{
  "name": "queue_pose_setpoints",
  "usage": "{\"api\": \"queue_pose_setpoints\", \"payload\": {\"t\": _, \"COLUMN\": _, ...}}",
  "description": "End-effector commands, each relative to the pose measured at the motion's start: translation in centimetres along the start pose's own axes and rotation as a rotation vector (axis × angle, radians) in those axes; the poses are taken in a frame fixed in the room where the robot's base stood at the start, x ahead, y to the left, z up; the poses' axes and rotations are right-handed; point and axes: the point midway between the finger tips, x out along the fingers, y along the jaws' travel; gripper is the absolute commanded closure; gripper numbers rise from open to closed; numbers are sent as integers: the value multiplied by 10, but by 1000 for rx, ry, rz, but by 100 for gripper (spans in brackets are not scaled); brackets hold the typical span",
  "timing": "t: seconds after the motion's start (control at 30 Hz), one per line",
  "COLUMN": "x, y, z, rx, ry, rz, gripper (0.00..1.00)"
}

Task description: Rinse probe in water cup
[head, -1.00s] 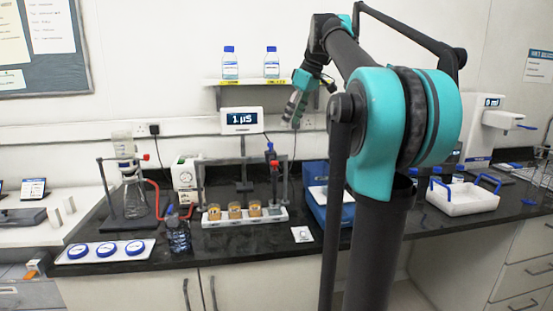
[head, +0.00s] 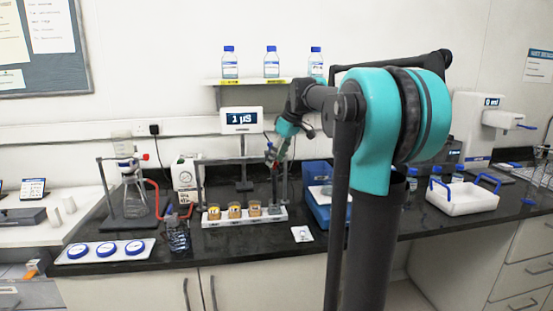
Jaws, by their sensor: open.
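The probe (head: 275,185) hangs upright at the right end of a metal stand, dark and slim with a reddish part near its top. My gripper (head: 276,162) is open at the probe's upper part and hides much of it; I cannot tell whether the fingers touch it. A white rack (head: 245,221) stands below with three amber-filled cups (head: 234,210). A clear, greyish cup (head: 276,210) at its right end, under the probe, looks like the water cup. The meter (head: 241,119) behind reads 1 µS.
A flask stand (head: 129,200) with red tubing and a wash bottle (head: 178,236) are left of the rack. A blue bin (head: 318,211) stands close on the right, a white tray (head: 462,203) farther right. Blue-capped bottles (head: 271,64) stand on the shelf above.

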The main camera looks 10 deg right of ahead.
Motion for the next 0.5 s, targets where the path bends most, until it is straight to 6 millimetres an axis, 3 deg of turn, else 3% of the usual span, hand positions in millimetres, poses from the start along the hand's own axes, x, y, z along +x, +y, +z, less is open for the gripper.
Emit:
{"api": "queue_pose_setpoints", "payload": {"t": 0.3, "x": 2, "y": 0, "z": 0, "rx": 0, "ry": 0, "rz": 0, "gripper": 57}}
{"api": "queue_pose_setpoints", "payload": {"t": 0.5, "x": 2, "y": 0, "z": 0, "rx": 0, "ry": 0, "rz": 0, "gripper": 82}}
